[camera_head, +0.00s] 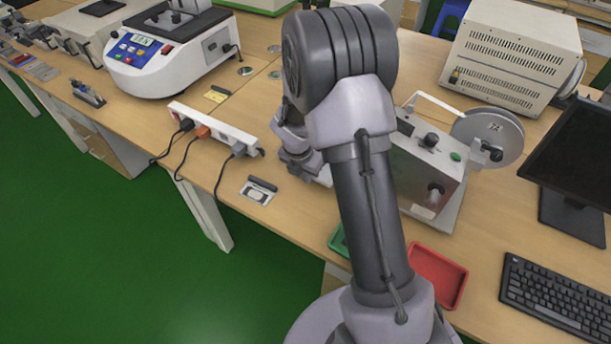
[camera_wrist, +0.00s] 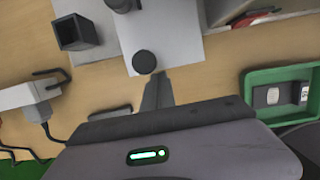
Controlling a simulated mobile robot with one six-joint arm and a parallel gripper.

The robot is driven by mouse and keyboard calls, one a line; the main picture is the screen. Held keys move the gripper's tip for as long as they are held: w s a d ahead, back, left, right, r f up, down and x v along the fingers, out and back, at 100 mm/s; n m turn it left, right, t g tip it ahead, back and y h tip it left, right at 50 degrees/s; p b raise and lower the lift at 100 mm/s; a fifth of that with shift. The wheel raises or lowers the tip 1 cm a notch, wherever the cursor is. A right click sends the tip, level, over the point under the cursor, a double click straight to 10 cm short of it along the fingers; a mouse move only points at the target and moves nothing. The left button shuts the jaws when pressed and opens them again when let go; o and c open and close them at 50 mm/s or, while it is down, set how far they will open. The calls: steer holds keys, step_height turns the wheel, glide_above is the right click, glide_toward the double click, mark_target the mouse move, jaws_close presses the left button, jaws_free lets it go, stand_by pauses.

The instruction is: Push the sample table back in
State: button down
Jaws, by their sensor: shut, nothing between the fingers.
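A pale grey plate with a round black knob (camera_wrist: 144,61) at its near edge shows at the top middle of the wrist view; I take this plate to be the sample table (camera_wrist: 170,38). My gripper (camera_wrist: 157,80) is shut and empty. Its fingertips point at the plate's near edge, just right of the knob; I cannot tell if they touch. In the head view, my gripper (camera_head: 302,165) is partly hidden by my arm, left of the grey test machine (camera_head: 425,165) with its wheel (camera_head: 487,137). My arm hides most of the sample table there.
A white power strip (camera_head: 213,124) with plugged cables lies left of my gripper. A black square holder (camera_wrist: 76,32) stands left of the plate. A green tray (camera_wrist: 257,88) and a red tray (camera_head: 437,274) lie near the front edge. A keyboard (camera_head: 553,290) is at right.

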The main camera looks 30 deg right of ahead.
steer(key=w+d+p, duration=0.1)
steer(key=p, duration=0.1)
steer(key=d+r+p, duration=0.1)
steer(key=d+p, duration=0.1)
steer(key=shift+w+r, duration=0.15)
steer(key=shift+w, duration=0.25)
steer(key=w+d+p, duration=0.1)
steer(key=d+p, duration=0.1)
steer(key=w+d+p, duration=0.1)
steer(key=d+p, duration=0.1)
steer(key=w+d+p, duration=0.2)
steer(key=shift+w+f, duration=0.1)
steer(key=shift+f, duration=0.3)
steer(key=shift+w+d+f, duration=0.15)
steer(key=shift+d, duration=0.05)
